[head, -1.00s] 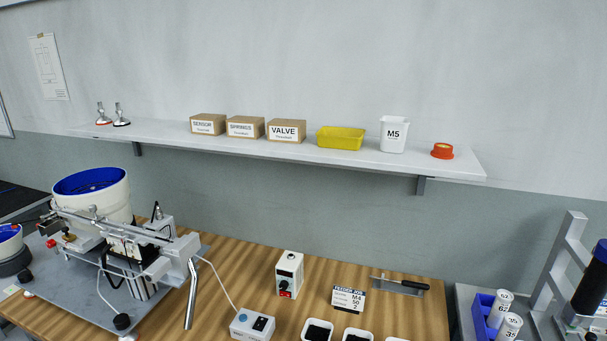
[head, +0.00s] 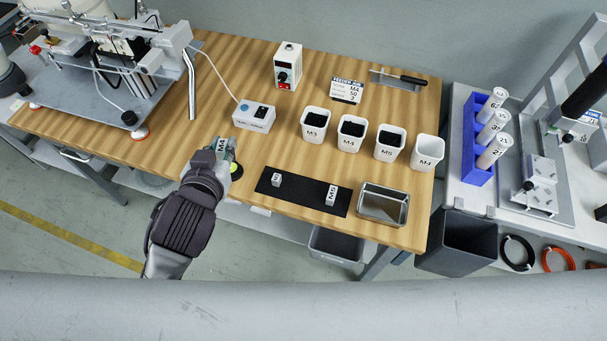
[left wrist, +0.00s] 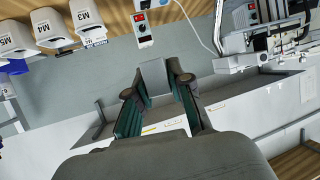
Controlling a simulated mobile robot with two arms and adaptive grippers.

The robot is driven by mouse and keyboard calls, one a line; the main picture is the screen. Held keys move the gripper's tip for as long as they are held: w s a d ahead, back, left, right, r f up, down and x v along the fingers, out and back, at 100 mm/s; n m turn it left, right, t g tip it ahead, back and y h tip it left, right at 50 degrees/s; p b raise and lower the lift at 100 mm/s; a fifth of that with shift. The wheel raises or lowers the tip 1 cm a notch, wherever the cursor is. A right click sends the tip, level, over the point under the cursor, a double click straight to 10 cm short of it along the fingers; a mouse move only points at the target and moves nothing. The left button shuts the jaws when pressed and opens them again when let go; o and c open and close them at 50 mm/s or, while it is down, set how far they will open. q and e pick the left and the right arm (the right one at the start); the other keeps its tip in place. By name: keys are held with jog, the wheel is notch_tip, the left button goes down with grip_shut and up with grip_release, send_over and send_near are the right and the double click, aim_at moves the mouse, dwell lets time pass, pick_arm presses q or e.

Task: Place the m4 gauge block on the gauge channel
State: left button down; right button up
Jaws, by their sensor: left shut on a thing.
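The M4 gauge block (head: 222,145) is a small grey block with an M4 label. My left gripper (head: 221,155) is shut on it and holds it by the table's front edge, left of the black mat. In the left wrist view the block (left wrist: 153,76) sits between the fingertips (left wrist: 157,92). The feeder machine (head: 110,85) stands at the upper left with metal rails (head: 150,60). I cannot tell for sure which part of it is the gauge channel. My right gripper is not in view.
A black mat (head: 300,191) carries the M3 (head: 277,180) and M5 (head: 332,195) blocks. Several white bins (head: 352,133) and a metal tray (head: 383,205) stand right. Bare wood lies left of the control box.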

pick_arm(q)
jog(key=s+d+f+m+h, duration=0.3)
jog(key=s+d+f, duration=0.5)
jog(key=d, duration=0.5)
notch_tip(320, 180, down, 3)
jog(key=shift+r, duration=0.2)
jog(key=shift+s+d, duration=0.1)
send_over(304, 190)
notch_tip(304, 190, down, 7)
jog(key=shift+s+p, duration=0.1)
jog(key=shift+p, duration=0.2)
jog(key=shift+f, duration=1.85)
jog(key=shift+b, duration=0.3)
